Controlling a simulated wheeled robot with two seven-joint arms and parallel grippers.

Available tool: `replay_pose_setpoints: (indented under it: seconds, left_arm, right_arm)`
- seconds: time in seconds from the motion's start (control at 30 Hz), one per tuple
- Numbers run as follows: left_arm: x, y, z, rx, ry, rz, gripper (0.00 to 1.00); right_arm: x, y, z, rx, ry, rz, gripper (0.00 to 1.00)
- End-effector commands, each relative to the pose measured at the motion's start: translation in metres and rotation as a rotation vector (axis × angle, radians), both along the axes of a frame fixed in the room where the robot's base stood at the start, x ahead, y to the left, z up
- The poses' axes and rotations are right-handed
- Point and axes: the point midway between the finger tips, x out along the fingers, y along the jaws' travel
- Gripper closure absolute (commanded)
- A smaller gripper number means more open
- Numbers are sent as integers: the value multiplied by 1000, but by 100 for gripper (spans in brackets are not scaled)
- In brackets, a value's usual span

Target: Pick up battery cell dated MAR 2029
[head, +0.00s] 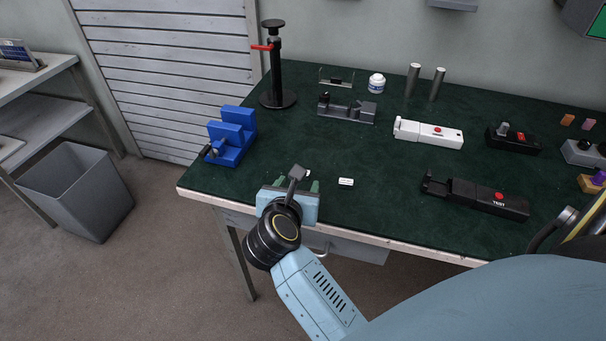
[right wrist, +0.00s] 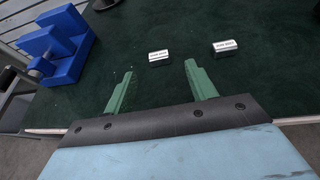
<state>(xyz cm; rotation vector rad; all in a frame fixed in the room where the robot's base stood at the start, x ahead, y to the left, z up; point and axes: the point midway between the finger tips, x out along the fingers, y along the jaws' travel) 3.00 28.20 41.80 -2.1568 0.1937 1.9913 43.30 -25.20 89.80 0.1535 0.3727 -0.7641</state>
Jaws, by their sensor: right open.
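Two small battery cells with white date labels lie on the green bench mat. One cell (right wrist: 158,57) is ahead of and roughly between my right fingertips in the right wrist view. The other cell (right wrist: 224,47) lies to its right and also shows in the head view (head: 346,182). The dates are too small to read surely. My right gripper (right wrist: 159,68) is open and empty, its green fingers apart, above the mat near the front edge. It also shows in the head view (head: 298,184), where it mostly hides the first cell. My left gripper is not in view.
A blue stepped block (head: 231,137) stands at the left of the bench (head: 290,127). A black tester (head: 475,195) lies to the right, and a white device (head: 428,133) is farther back. A black post stand (head: 277,70) is at the back left. The mat around the cells is clear.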

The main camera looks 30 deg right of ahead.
Motion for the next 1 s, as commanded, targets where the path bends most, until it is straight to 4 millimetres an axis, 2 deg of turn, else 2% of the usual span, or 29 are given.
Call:
replay_pose_setpoints:
  seconds: [0.17, 0.43, 0.77, 1.0]
  left_arm:
    - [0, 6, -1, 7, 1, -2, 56]
    - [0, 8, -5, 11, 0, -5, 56]
    - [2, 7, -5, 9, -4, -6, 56]
    - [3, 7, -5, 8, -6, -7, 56]
  right_arm:
    - [8, -8, -5, -3, 1, 1, 44]
    - [35, -30, -23, -4, 0, 0, 44]
    - [39, -34, -26, -1, 1, 0, 44]
    - [39, -34, -26, -1, 1, 0, 75]
